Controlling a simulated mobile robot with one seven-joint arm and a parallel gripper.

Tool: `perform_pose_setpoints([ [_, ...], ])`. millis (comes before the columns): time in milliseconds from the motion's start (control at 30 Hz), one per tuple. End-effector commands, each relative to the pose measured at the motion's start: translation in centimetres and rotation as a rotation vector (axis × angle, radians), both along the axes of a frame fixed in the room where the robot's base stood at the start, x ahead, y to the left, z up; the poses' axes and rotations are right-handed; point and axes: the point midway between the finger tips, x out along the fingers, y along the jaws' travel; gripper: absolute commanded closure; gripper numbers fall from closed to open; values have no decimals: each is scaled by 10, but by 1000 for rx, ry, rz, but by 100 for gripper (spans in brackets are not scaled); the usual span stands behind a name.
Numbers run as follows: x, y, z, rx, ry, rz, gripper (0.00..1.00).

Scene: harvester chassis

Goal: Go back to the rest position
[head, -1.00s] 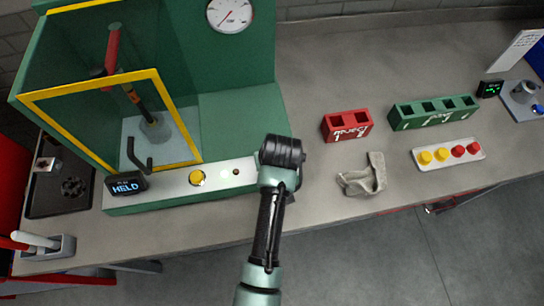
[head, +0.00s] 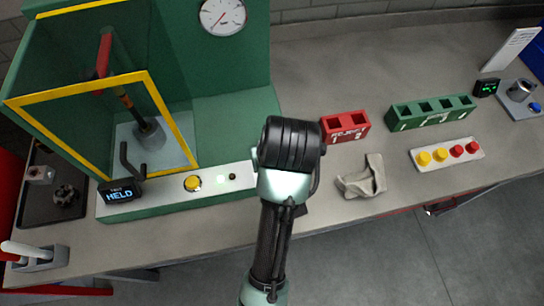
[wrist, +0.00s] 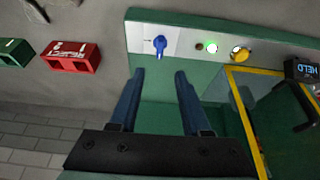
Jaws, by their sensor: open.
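My gripper (wrist: 158,80) is open and empty in the wrist view. Its two blue-grey fingers stand apart over the green test machine's base. A blue knob (wrist: 160,43) on the machine's pale front panel shows just beyond the fingertips, with a visible gap between them. In the head view my arm's dark joint and pale link stand in front of the panel's right end and hide the gripper and the knob. The panel (head: 150,196) carries a yellow button (head: 192,183) and a lit green lamp (head: 220,177). A small display (head: 121,193) reads HELD.
The yellow-framed guard (head: 160,90) stands left, with a red-handled tool behind it.

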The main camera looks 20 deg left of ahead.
Motion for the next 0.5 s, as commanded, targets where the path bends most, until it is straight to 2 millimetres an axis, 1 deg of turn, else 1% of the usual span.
perform_pose_setpoints([
  [433,0,0,0,1,-1,0,52],
  [500,5,0,4,6,-23,-9,52],
])
